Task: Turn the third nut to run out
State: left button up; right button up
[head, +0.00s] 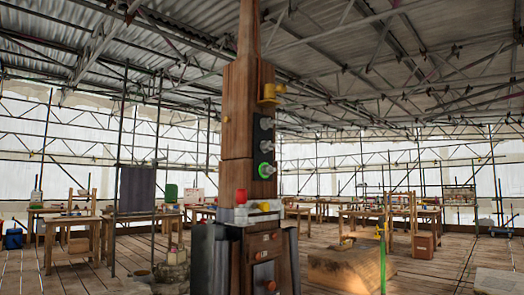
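A tall wooden spire (239,105) stands upright in the middle of the head view. Several fittings sit in a column on its right-hand face. Three grey nuts stick out there: an upper nut (267,123), a middle nut (267,148) and a lowest nut (266,170). A yellow bracket (270,94) juts out above the nuts. How far each nut is screwed on is too small to tell. Neither of my grippers is in the view.
The spire rises from a dark base (262,262) with red knobs and a yellow piece (264,207) on its ledge. A low wooden block (343,268) and a green post (383,265) stand to the right. Workbenches (140,218) line the back. Plank floor lies open between.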

aim_at(264, 123)
jog(key=i+z, duration=0.2)
jog(key=z, duration=0.2)
jog(key=i+j+z, duration=0.2)
jog(key=z, duration=0.25)
